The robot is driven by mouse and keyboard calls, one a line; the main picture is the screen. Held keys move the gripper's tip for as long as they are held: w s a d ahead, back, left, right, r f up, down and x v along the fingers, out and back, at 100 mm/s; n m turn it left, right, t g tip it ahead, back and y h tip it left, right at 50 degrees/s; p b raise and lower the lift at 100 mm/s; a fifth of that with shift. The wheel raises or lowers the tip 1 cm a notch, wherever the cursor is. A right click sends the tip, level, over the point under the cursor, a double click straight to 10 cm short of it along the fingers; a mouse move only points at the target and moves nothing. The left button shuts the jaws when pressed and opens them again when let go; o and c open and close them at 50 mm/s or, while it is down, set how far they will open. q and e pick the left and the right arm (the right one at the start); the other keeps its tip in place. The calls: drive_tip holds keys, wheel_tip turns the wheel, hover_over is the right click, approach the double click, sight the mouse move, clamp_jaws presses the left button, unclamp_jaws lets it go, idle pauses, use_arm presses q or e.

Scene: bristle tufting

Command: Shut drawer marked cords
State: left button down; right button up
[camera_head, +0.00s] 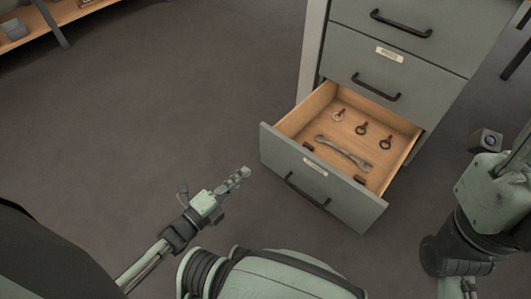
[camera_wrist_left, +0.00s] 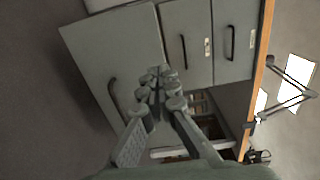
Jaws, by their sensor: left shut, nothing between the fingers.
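The grey drawer (camera_head: 318,172) at the bottom of the cabinet is pulled well out. Its front has a black bar handle (camera_head: 307,190) and a small pale label (camera_head: 315,167) too small to read. Inside lie a wrench (camera_head: 343,152), several ring-headed pieces (camera_head: 361,129) and small dark items. My left gripper (camera_head: 240,175) is shut and empty, to the left of the drawer front and apart from it in the head view. In the left wrist view the left gripper (camera_wrist_left: 157,78) appears in front of the drawer front (camera_wrist_left: 105,60) and its handle (camera_wrist_left: 114,98). My right gripper is out of view.
The upper drawers (camera_head: 430,70) of the cabinet are closed, with black handles. My right arm stands at the right edge. Bare dark floor (camera_head: 180,90) lies left of the cabinet. A wooden shelf (camera_head: 50,25) is at the far left.

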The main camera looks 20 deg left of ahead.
sight(281, 139)
use_arm(q)
drive_tip(key=b+x, duration=0.2)
drive_tip(key=x, duration=1.2)
drive_tip(key=shift+s+b, duration=0.1)
drive_tip(key=shift+b, duration=0.3)
